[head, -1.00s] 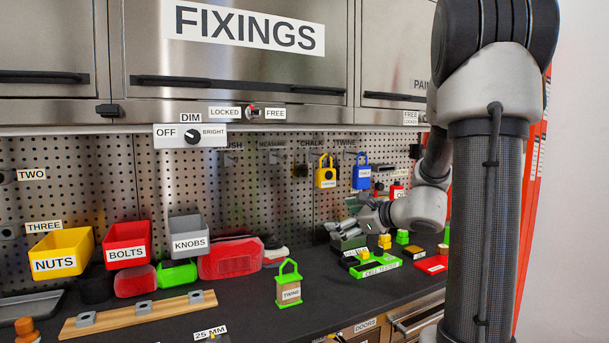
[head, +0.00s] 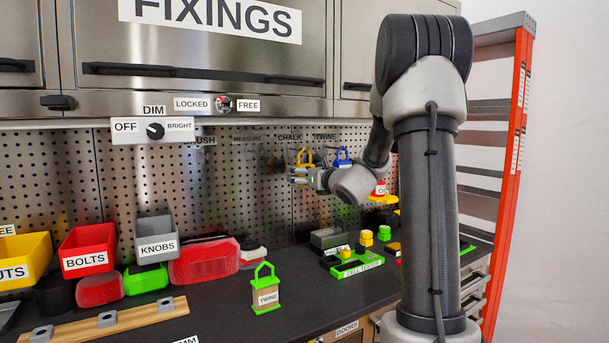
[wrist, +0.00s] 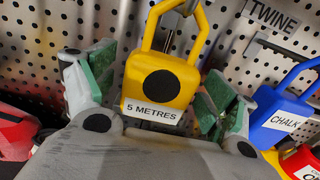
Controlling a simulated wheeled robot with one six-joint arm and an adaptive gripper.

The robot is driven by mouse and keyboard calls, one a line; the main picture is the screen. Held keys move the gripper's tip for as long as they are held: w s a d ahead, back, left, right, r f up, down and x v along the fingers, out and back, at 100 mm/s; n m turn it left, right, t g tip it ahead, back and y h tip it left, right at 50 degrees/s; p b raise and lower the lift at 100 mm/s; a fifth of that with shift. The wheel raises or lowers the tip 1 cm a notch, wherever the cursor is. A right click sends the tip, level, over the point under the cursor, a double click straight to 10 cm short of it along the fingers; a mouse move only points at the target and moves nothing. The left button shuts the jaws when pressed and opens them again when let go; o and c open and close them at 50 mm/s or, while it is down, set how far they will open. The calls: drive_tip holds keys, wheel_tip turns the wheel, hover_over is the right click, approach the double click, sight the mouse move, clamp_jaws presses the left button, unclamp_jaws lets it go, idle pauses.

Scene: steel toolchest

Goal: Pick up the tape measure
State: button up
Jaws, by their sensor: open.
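The yellow tape measure (wrist: 161,80), labelled 5 METRES, hangs by its loop handle on the pegboard in the wrist view. My gripper (wrist: 150,85) is open, with one green-padded finger on each side of the tape measure. Gaps show between both pads and the yellow body. In the head view my gripper (head: 300,174) is raised at the pegboard, above the bench.
A blue holder labelled CHALK (wrist: 282,117) hangs close to the right finger. A red item (wrist: 17,130) is at the wrist view's left edge. Below, the bench holds a green cell tester (head: 358,267), a TWINE holder (head: 266,290) and several bins.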

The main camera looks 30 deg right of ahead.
drive_tip(key=shift+w, duration=0.35)
drive_tip(key=c, duration=1.2)
drive_tip(key=shift+r, duration=0.1)
drive_tip(key=shift+r, duration=0.3)
drive_tip(key=s, duration=1.8)
drive_tip(key=shift+d+r, duration=0.25)
drive_tip(key=shift+r, duration=0.1)
